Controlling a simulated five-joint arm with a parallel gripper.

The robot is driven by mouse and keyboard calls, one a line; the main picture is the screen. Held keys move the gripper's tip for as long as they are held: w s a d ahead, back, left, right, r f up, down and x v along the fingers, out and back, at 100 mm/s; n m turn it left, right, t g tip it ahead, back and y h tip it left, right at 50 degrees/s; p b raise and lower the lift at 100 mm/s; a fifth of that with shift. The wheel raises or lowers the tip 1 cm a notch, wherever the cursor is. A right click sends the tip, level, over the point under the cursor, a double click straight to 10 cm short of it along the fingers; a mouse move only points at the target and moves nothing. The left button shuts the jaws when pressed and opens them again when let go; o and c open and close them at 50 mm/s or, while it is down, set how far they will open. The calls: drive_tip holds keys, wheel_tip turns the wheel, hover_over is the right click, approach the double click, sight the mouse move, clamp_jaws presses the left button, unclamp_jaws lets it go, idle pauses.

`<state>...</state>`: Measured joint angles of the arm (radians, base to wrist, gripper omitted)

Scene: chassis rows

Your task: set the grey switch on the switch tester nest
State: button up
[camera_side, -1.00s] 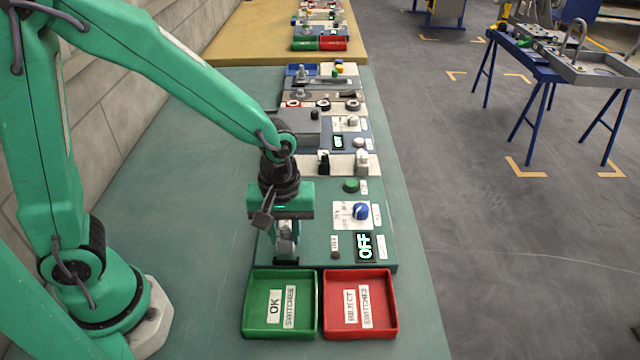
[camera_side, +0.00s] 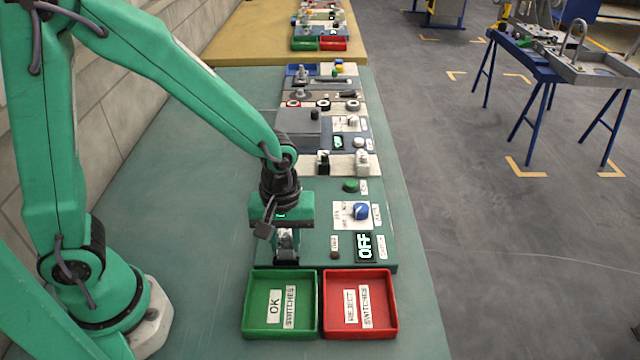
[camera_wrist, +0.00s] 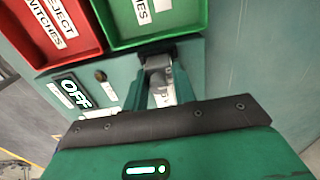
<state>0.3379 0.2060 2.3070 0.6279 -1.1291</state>
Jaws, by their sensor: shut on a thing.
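My gripper (camera_side: 287,256) points down at the near left corner of the teal switch tester panel (camera_side: 312,240). It is shut on the grey switch, whose pale body (camera_wrist: 160,95) shows between the fingers in the wrist view. In the side view the fingers mostly cover the switch. The nest is hidden at the gripper's tips, and I cannot tell whether the switch is fully seated in it. The tester's display (camera_side: 365,247) reads OFF. A blue knob (camera_side: 361,211) and a green button (camera_side: 350,186) are on the panel.
A green OK switches tray (camera_side: 253,318) and a red reject switches tray (camera_side: 391,318) stand in front of the panel, close to my gripper. Both look empty. More stations stand behind the panel. The teal table (camera_side: 170,220) is clear to the left.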

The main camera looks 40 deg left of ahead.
drive_tip(key=o, duration=1.1)
drive_tip(key=shift+r, duration=0.1)
drive_tip(key=shift+r, duration=3.8)
drive_tip(key=shift+r, duration=0.15)
drive_tip(key=shift+r, duration=3.4)
drive_tip(key=shift+a, duration=0.1)
